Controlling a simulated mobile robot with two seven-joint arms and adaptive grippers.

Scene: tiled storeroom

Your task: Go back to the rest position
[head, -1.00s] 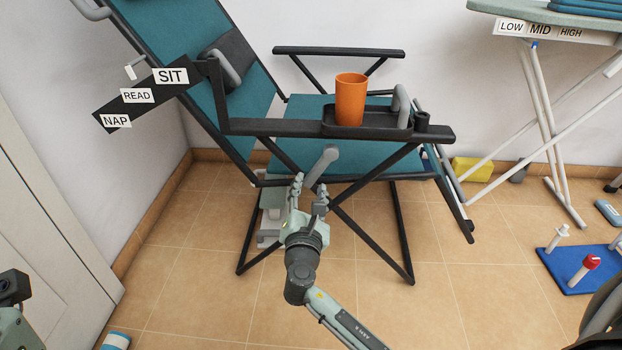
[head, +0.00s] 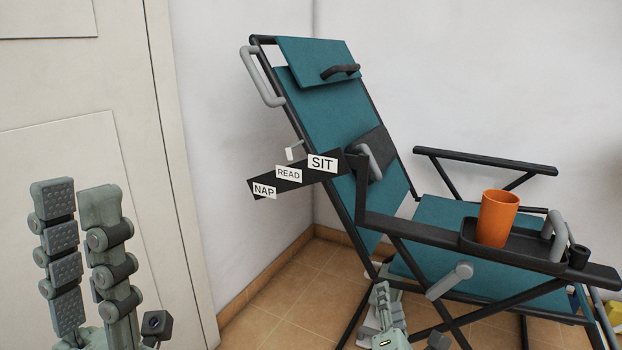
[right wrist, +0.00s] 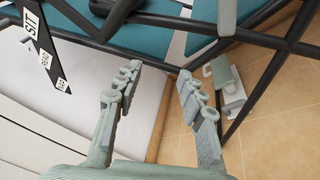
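My left gripper (head: 76,192) is raised at the left of the head view, in front of the pale door. Its fingers point up, its ridged pads show, and it is open and empty. My right gripper (head: 410,314) is low in the head view, in front of the reclining chair (head: 335,110) and below its grey lever (head: 450,281). In the right wrist view my right gripper (right wrist: 157,74) has its fingers wide apart with nothing between them. Its fingers are apart from the lever.
An orange cup (head: 497,218) stands in the black tray (head: 470,240) on the near armrest. A black plate (head: 262,188) carries SIT, READ and NAP labels. The pale door (head: 85,150) is at left. Tiled floor (head: 285,305) shows between door and chair.

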